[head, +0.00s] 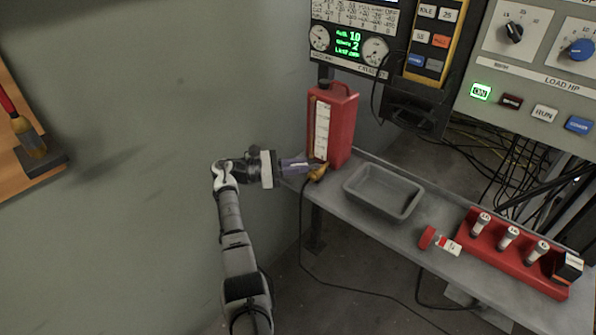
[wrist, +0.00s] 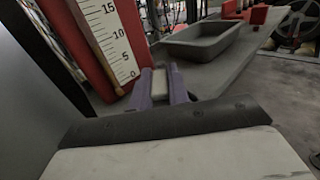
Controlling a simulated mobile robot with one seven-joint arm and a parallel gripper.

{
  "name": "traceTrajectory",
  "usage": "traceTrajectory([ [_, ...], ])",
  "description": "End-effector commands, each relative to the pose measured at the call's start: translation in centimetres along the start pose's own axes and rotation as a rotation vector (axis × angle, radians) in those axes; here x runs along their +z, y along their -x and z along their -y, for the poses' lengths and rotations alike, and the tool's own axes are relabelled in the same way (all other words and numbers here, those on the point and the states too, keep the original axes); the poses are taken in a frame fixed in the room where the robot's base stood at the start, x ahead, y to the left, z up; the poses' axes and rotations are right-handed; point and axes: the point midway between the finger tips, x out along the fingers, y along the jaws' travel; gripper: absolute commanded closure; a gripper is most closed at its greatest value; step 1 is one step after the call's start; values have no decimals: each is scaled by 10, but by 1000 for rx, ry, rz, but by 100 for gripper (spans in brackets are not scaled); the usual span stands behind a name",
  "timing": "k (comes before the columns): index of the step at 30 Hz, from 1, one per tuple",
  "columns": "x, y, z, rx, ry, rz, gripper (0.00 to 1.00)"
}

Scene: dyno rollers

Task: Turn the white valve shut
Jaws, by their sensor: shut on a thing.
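A red canister (head: 342,125) with a white scale stands at the left end of the grey bench; it also shows in the wrist view (wrist: 72,28). A brass fitting (head: 316,174) with a dark hose sits low on the canister. My gripper (head: 303,164) reaches in from the left, close to the canister's base. In the wrist view, its purple fingers (wrist: 173,84) are shut on a small pale piece, the white valve (wrist: 175,78). The fingers cover most of the valve, so its exact angle is hard to tell.
A grey tray (head: 384,192) lies on the bench (head: 430,218) right of the canister. Farther right are a small red-and-white item (head: 440,241) and a red rack (head: 515,262) with several pale cylinders. Control panels stand behind. The wall is left of my arm.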

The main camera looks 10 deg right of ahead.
Motion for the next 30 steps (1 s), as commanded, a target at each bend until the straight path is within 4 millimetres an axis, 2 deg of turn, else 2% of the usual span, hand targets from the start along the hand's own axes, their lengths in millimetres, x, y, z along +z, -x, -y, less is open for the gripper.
traceTrajectory([
  [25,-2,0,-2,-57,3,-1,100],
  [26,-2,0,-2,-57,3,-1,80],
  [30,-1,0,-2,-56,2,-1,62],
])
